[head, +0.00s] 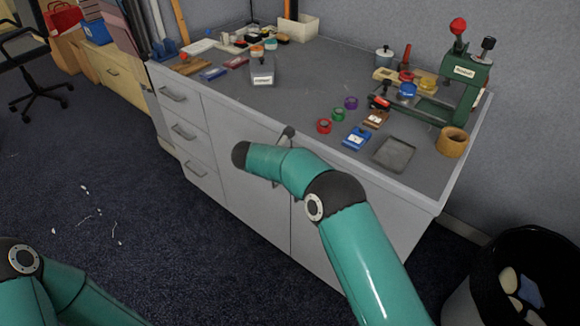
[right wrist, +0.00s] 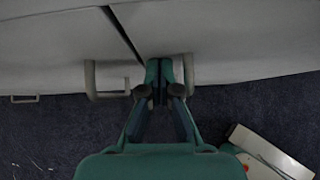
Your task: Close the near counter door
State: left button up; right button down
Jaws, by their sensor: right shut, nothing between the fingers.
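The grey counter (head: 300,105) has two doors side by side, right of its drawers. The near door (head: 308,255) is the right one, partly hidden by my right arm; it looks about flush with the front, though a slight opening is hard to judge. In the right wrist view a dark seam parts the near door (right wrist: 240,45) from the far door (right wrist: 50,50). My right gripper (right wrist: 166,75) is shut and empty, close beside the left side of the near door's handle (right wrist: 189,70); contact is unclear. The far door's handle (right wrist: 92,80) is left of it. My left gripper is out of view.
Drawers (head: 185,130) are at the counter's left. A green press (head: 465,85), tape rolls and small boxes stand on the top. A black bin (head: 535,245) is at the right. The carpet (head: 120,200) at front left is mostly clear, with small white scraps.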

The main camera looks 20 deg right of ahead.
jog(key=shift+w+d+r, duration=0.25)
jog(key=shift+d+r, duration=0.1)
jog(key=shift+d, duration=0.35)
jog(key=shift+a, duration=0.15)
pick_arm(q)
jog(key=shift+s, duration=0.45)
pick_arm(e)
jog(key=s+a+r, duration=0.6)
jog(key=s+a, duration=0.1)
jog(key=a, duration=0.3)
jog(key=shift+r, duration=0.15)
